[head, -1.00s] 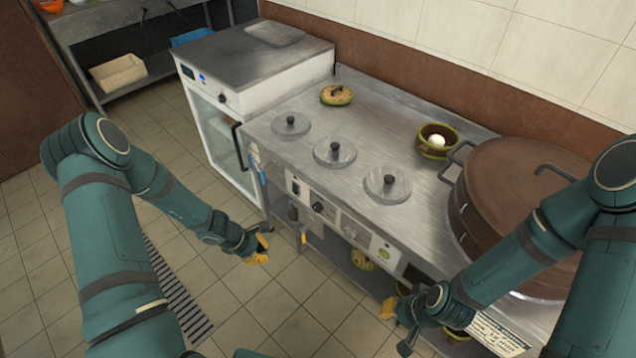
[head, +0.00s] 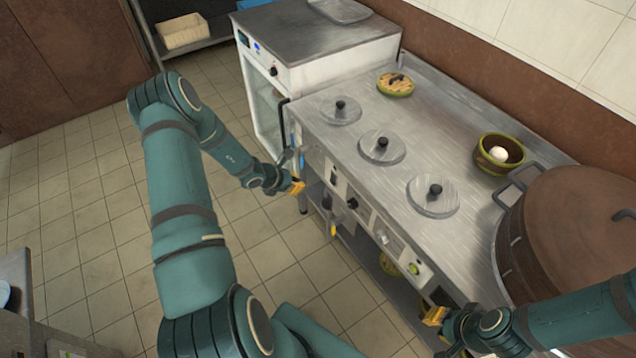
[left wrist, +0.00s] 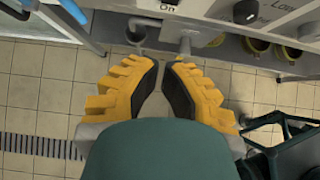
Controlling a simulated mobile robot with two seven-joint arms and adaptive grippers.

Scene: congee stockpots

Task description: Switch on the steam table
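The steam table (head: 385,185) is a steel counter with three round knobbed lids on top. Its front panel (head: 375,225) carries a black knob (head: 352,203), a switch plate (head: 388,240) and a green round button (head: 414,268). My left gripper (head: 297,187) is in front of the panel's left end, apart from it. In the left wrist view, its yellow fingers (left wrist: 161,75) lean together at the tips with a narrow gap and nothing between. A label "On" shows above them. My right gripper (head: 435,315) is low by the counter's right front; its finger opening is unclear.
A white glass-door cabinet (head: 300,50) adjoins the counter's left. A green bowl (head: 499,154) and a big brown pot (head: 570,235) stand at the right. A yellow-handled tap (head: 333,229) hangs under the panel. The tiled floor at the left is open.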

